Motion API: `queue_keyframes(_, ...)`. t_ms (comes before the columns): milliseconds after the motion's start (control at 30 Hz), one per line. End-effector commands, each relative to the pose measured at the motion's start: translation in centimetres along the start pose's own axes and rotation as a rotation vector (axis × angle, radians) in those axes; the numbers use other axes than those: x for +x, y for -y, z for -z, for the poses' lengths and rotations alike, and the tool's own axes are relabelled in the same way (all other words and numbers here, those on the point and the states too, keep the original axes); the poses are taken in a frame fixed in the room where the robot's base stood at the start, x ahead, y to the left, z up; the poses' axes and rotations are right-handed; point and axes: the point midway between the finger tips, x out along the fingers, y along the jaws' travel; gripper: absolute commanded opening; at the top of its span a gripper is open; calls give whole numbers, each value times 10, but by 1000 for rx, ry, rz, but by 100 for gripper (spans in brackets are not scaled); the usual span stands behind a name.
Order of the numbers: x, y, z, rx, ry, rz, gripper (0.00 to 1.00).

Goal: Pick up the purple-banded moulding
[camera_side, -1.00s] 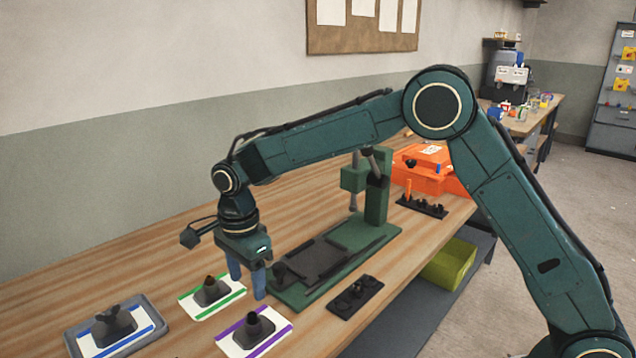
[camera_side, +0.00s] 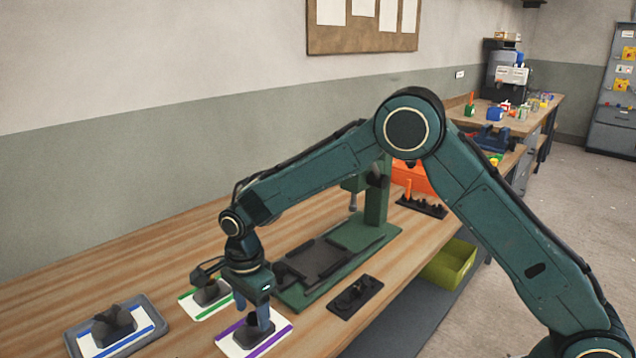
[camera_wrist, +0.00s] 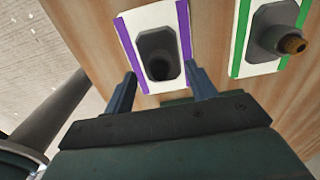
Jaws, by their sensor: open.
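The purple-banded moulding is a dark grey piece (camera_side: 252,332) on a white card with purple stripes (camera_side: 272,342) near the bench's front edge. In the wrist view the moulding (camera_wrist: 160,54) shows a dark round opening, with purple stripes on both sides of its card (camera_wrist: 129,45). My gripper (camera_side: 252,316) is open, pointing down above and around the moulding in the side view. In the wrist view its two blue fingers (camera_wrist: 162,88) stand apart at the card's near end, one toward each side. I cannot tell whether they touch the moulding.
A green-banded moulding (camera_side: 210,292) sits close behind left; it also shows in the wrist view (camera_wrist: 275,30). A blue-banded moulding (camera_side: 113,326) sits in a grey tray (camera_side: 72,334) at left. A green press (camera_side: 376,205) and a black holder (camera_side: 355,295) stand to the right.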

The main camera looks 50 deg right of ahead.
Motion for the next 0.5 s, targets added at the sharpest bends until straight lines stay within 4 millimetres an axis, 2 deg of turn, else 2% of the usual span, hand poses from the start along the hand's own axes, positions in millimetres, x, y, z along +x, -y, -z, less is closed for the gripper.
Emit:
queue_keyframes(200, 21, 0, 0, 0, 0, 0, 57)
queue_keyframes(500, 24, 0, 0, 0, 0, 1, 57)
